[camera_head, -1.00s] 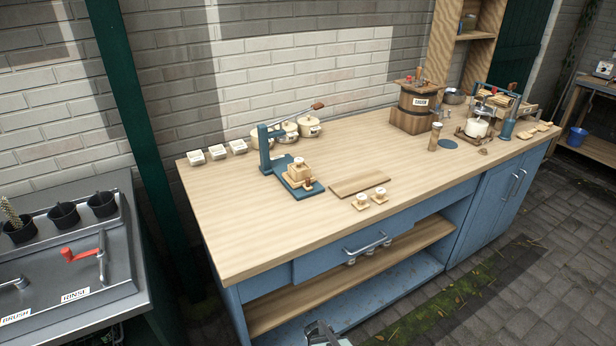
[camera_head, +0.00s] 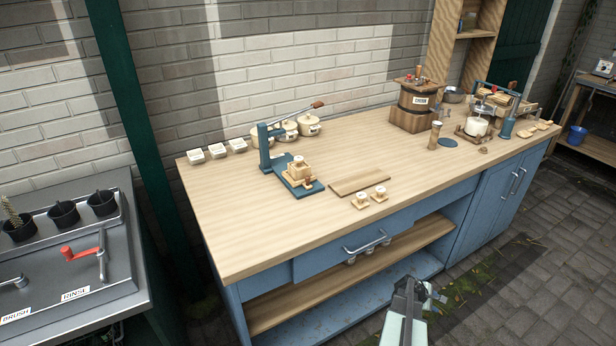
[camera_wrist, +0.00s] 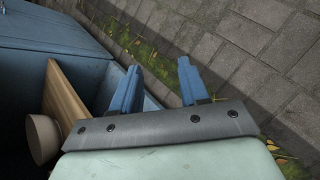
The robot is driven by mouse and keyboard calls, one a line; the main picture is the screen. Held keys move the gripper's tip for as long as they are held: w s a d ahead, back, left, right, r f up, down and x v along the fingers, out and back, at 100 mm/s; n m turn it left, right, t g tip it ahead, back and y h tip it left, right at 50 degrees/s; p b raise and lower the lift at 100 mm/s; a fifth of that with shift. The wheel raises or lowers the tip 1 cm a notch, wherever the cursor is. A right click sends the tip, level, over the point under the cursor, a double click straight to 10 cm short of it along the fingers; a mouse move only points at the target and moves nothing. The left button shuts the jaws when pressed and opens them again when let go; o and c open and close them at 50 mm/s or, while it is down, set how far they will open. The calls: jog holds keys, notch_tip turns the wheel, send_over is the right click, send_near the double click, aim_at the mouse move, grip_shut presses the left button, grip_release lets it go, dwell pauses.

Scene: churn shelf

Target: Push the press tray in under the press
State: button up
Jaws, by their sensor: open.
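The press (camera_head: 266,150) is a blue upright frame with a long lever ending in a wooden knob, standing at the left of the bench top. The press tray (camera_head: 298,173), wooden with a block on it and a small reddish-brown knob at its front, sits on the press's blue base (camera_head: 314,189), forward of the upright. My gripper (camera_head: 418,287) is in front of the bench, low and right of the drawer, well apart from the tray. In the wrist view its two blue fingers (camera_wrist: 158,88) are spread with nothing between them; paving and the bench's lower shelf show beyond.
The drawer handle (camera_head: 367,243) juts from the front. The bench's front-left top is clear.

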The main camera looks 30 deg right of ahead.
jog(key=d+r+n+t+h, duration=0.2)
jog(key=d+r+h, duration=0.1)
jog(key=d+r, duration=1.15)
jog(key=w+d+r+t, duration=0.1)
jog(key=w+r+t, duration=0.1)
jog(key=w+r, duration=0.5)
jog(key=w+d+r+m+t+h, duration=0.1)
jog(key=w+r+t, duration=0.1)
jog(key=w+r, duration=0.5)
jog(key=w+d+r+t, duration=0.1)
jog(key=w+r, duration=0.7)
jog(key=r, duration=0.8)
jog(key=shift+w+d+r+m+t+h, duration=0.1)
jog(key=shift+d+r+m+t+h, duration=0.25)
jog(key=shift+t, duration=0.55)
jog(key=w+a+r+m+y, duration=0.2)
jog(key=w+a+m, duration=0.1)
jog(key=w+a, duration=0.25)
jog(key=m+g+y, duration=0.6)
jog(key=m+y, duration=0.1)
jog(key=y, duration=0.5)
send_near(308, 177)
jog(key=shift+n, duration=0.25)
jog(key=f, duration=0.9)
jog(key=shift+a, duration=0.3)
